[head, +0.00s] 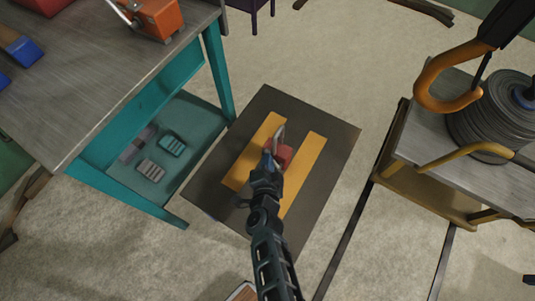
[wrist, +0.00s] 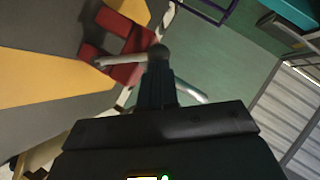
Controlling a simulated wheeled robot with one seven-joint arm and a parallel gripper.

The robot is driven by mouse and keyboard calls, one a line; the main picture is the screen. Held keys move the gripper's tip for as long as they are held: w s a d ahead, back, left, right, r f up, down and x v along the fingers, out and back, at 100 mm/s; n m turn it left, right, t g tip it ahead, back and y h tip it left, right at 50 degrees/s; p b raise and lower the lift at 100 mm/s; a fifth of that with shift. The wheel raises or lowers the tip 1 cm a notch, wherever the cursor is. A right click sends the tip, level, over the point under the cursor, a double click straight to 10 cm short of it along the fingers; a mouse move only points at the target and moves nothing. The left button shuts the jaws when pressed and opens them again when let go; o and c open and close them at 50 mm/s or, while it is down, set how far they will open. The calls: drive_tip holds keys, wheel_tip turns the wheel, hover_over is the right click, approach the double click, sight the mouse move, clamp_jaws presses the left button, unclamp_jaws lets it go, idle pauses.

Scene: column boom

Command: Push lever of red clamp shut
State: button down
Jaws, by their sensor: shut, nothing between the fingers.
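The red clamp (head: 285,154) sits on a dark board with two yellow stripes, partly hidden behind my arm in the head view. It also shows at the top of the wrist view (wrist: 118,40). A pale metal bar, seemingly its lever (wrist: 118,61), runs from the clamp toward my fingertips; a metal piece (head: 280,132) also stands up by the clamp in the head view. My gripper (head: 268,160) is shut and empty, its tip (wrist: 158,55) close beside the bar. I cannot tell whether they touch.
The dark striped board (head: 333,139) has bare surface around the clamp. A teal-legged metal workbench (head: 95,85) stands at left, with an orange device (head: 158,18) on it. At right, a cart (head: 415,140) carries a cable coil (head: 495,120), and an orange hook (head: 432,80) hangs near it.

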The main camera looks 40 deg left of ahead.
drive_tip(key=shift+r, duration=0.1)
drive_tip(key=shift+r+p, duration=0.7)
drive_tip(key=shift+p, duration=0.15)
drive_tip(key=shift+d, duration=0.1)
